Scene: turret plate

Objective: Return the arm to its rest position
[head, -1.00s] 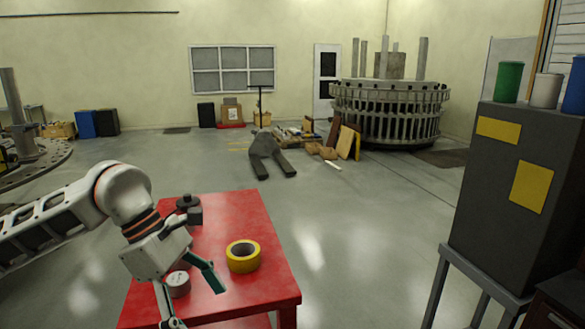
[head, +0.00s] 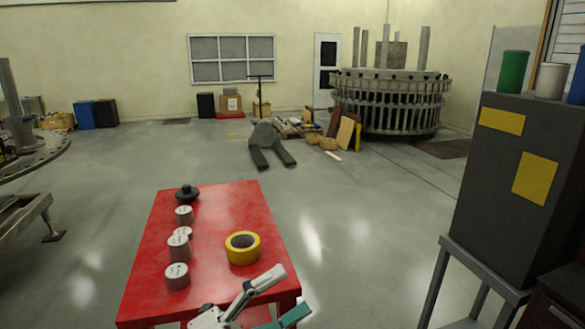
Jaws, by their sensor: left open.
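My left gripper (head: 290,290) shows at the bottom of the head view, over the front right corner of the red table (head: 225,210). Its two fingers are spread apart, with nothing between them. Most of its arm is out of the picture. My right gripper is not in view. A yellow tape roll (head: 243,248) lies on the table just beyond the left gripper, apart from it.
Several light grey cylinders (head: 177,276) stand in a row along the table's left side. A black knobbed object (head: 187,193) is at its far left corner. A dark cabinet (head: 510,190) on a stand is at the right. Open floor lies beyond the table.

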